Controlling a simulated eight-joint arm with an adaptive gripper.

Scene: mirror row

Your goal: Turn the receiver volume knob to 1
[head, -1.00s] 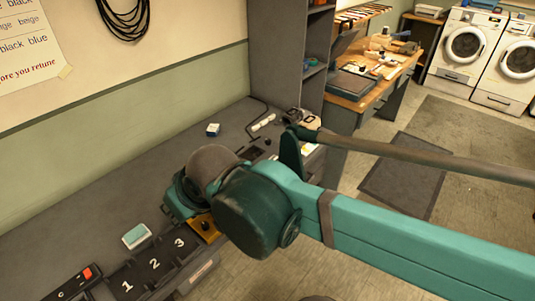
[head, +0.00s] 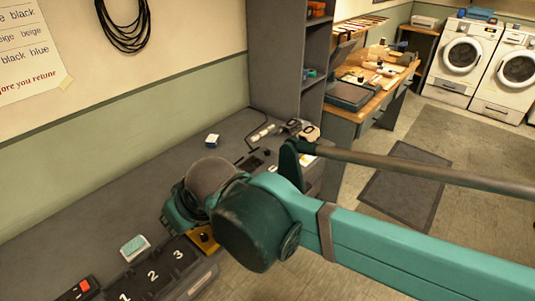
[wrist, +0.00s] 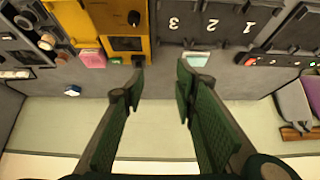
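I cannot tell for sure which knob is the receiver volume knob, and no scale is readable. More round knobs (wrist: 47,41) sit on a grey panel at the upper left. My gripper (wrist: 160,80) is open and empty, its green fingers apart, pointing toward the row of units. In the head view my arm hides my fingertips and most of the yellow unit (head: 205,240).
A dark panel numbered 1, 2, 3 (wrist: 205,27) stands beside the yellow unit. A pink block (wrist: 93,59) and a pale block (wrist: 198,58) lie near the units. A box with a red button (head: 82,287) is at the lower left. The grey bench behind is mostly clear.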

